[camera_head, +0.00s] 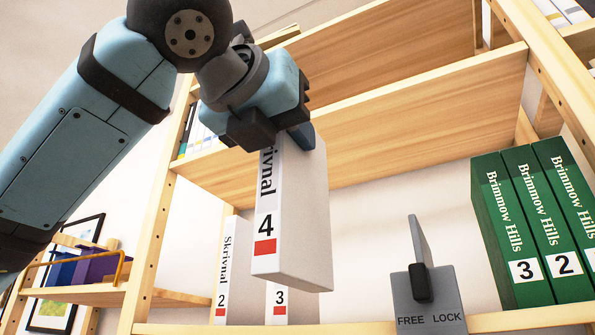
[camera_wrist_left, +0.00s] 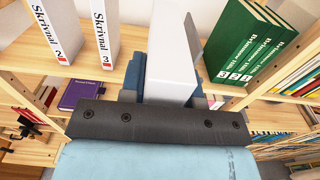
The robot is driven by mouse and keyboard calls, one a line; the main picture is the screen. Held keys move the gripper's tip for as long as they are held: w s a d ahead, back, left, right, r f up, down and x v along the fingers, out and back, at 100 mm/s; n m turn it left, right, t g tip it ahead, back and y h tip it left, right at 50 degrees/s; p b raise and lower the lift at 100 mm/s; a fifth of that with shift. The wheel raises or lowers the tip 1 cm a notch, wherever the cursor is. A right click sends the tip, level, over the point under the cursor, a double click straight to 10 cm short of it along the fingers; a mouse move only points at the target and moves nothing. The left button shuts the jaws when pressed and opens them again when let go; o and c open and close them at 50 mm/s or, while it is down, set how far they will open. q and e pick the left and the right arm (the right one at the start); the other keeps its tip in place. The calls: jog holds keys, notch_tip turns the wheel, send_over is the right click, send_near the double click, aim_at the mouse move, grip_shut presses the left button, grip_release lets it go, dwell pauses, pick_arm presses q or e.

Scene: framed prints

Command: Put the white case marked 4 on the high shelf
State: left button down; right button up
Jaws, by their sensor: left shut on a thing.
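The white case marked 4 (camera_head: 292,215) hangs upright in the head view, its spine reading "Skrivnal" with a red block under the number. My left gripper (camera_head: 290,135) is shut on its upper end. In the left wrist view the case (camera_wrist_left: 172,65) stands out between the fingers of the left gripper (camera_wrist_left: 172,88). The high shelf (camera_head: 420,110) is a wooden board above and behind the case. White cases marked 2 (camera_head: 228,275) and 3 (camera_head: 277,305) stand on the lower shelf, partly hidden by the held case. My right gripper is not in view.
Green "Brimmow Hills" cases (camera_head: 525,225) stand on the lower shelf at right. A grey FREE/LOCK bookend (camera_head: 428,290) stands left of them. A wooden upright (camera_head: 160,235) is at left. A purple book (camera_wrist_left: 82,94) lies below in the wrist view.

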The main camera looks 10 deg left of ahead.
aim_at(326, 183)
pick_arm(q)
jog(key=shift+f+x, duration=0.15)
jog(key=shift+x, duration=1.65)
jog(key=shift+f+x, duration=0.2)
jog(key=shift+x, duration=1.65)
jog(key=shift+f+x, duration=0.15)
jog(key=shift+x, duration=1.65)
jog(key=f+x, duration=0.1)
jog(key=x, duration=0.9)
jog(key=shift+f, duration=0.4)
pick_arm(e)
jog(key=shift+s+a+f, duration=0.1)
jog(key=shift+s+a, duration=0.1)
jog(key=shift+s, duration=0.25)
pick_arm(q)
jog(key=c, duration=0.8)
grip_release()
